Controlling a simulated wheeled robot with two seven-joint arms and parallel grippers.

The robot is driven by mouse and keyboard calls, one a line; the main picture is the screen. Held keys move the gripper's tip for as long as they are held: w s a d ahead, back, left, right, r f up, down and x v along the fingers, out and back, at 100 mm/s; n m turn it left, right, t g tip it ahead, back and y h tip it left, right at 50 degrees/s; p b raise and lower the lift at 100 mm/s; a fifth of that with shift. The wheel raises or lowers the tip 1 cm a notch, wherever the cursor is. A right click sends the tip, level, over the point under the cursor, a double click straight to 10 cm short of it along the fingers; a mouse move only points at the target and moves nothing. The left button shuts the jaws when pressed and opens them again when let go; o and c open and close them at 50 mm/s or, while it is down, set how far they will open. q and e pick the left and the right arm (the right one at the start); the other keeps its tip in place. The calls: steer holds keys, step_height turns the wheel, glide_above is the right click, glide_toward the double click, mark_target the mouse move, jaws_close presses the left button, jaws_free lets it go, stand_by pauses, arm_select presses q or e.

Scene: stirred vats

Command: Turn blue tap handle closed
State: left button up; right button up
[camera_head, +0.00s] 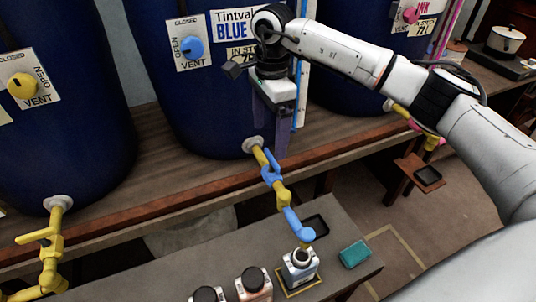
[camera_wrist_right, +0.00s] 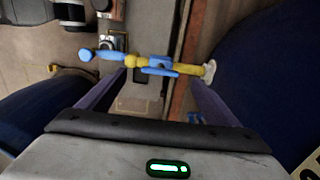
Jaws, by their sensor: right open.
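The blue tap handle (camera_head: 271,170) sits on the yellow pipe of the middle vat (camera_head: 190,110). It lies roughly along the pipe, and also shows in the right wrist view (camera_wrist_right: 160,72). The pipe ends in a blue spout (camera_head: 298,224). My right gripper (camera_head: 274,148) is open and empty, pointing down above the tap. In the right wrist view its two purple fingers (camera_wrist_right: 157,82) stand apart on either side of the handle in the picture. I cannot tell how far above it they are. My left gripper is not in view.
An open-topped bottle (camera_head: 300,268) stands below the blue spout on the low bench (camera_head: 215,255), near a teal sponge (camera_head: 355,254) and two dark-capped bottles. A yellow tap (camera_head: 48,250) is at the left. The wooden ledge (camera_head: 165,195) runs under the vats.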

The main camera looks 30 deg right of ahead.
mark_target(272, 157)
steer(key=shift+w+d, duration=0.1)
steer(key=shift+d, duration=0.4)
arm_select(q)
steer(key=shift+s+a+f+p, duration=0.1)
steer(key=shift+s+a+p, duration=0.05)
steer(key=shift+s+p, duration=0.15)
arm_select(e)
step_height(272, 157, down, 10)
steer(key=shift+r, duration=0.1)
steer(key=shift+c, duration=0.4)
steer(key=c, duration=1)
